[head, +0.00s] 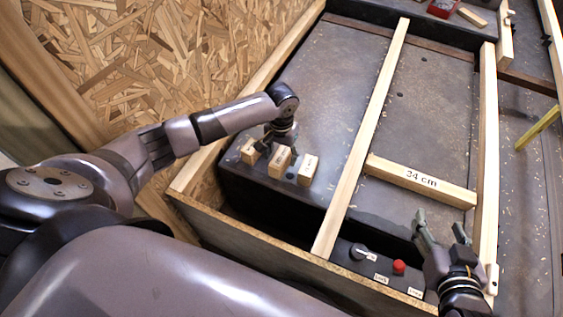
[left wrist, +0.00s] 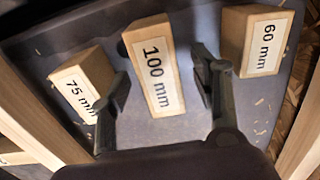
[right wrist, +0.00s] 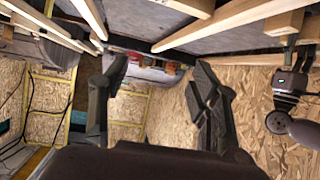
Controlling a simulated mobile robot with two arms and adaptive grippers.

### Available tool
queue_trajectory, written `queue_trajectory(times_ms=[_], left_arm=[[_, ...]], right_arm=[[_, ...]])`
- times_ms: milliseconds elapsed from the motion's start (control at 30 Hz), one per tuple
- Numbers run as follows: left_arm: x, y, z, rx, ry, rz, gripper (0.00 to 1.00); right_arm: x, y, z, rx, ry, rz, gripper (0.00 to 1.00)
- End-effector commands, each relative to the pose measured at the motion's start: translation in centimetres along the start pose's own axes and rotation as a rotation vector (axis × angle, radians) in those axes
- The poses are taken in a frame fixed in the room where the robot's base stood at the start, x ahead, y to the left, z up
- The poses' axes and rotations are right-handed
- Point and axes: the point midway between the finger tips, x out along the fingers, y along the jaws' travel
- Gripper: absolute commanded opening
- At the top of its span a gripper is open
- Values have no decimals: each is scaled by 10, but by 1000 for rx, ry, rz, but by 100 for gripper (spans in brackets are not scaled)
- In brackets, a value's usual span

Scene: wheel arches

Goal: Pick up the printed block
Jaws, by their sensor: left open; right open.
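Three small wooden blocks with printed labels stand in a row on the dark surface. In the left wrist view they are a 75 mm block (left wrist: 82,80), a 100 mm block (left wrist: 152,62) in the middle and a 60 mm block (left wrist: 257,40). The middle block (head: 279,161) also shows in the head view. My left gripper (head: 276,147) is open over the row, its fingers (left wrist: 161,64) on either side of the 100 mm block, with gaps showing. My right gripper (head: 440,222) is open and empty at the lower right, near the frame's front.
A wooden bar printed "34 cm" (head: 420,180) lies between two long wooden rails (head: 362,140). An OSB wall (head: 180,60) rises at the left.

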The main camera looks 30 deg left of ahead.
Motion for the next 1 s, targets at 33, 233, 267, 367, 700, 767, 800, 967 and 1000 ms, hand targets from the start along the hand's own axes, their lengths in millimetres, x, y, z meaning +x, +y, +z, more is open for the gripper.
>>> queue_trajectory(times_ms=[33, 233, 267, 367, 700, 767, 800, 967, 1000], left_arm=[[8, 0, 0, 0, 0, 0, 57], [20, 0, 0, 1, 0, 0, 57], [20, 0, 0, 1, 0, 0, 57], [22, 0, 0, 1, 1, 0, 57], [21, 0, 0, 1, 1, 0, 48], [21, 0, 0, 1, 1, 0, 44], [21, 0, 0, 1, 1, 0, 41], [21, 0, 0, 1, 1, 0, 31], [21, 0, 0, 1, 1, 0, 28]], right_arm=[[3, -2, -8, 0, 52, -4, 56], [3, -6, -39, 0, 205, -12, 56], [3, -6, -42, 0, 218, -13, 56], [2, -6, -47, 0, 239, -14, 56], [2, -6, -47, 0, 241, -14, 56], [2, -6, -47, 0, 240, -14, 56], [2, -6, -47, 0, 240, -14, 56], [2, -6, -47, 0, 240, -14, 56], [2, -6, -47, 0, 240, -14, 56]])
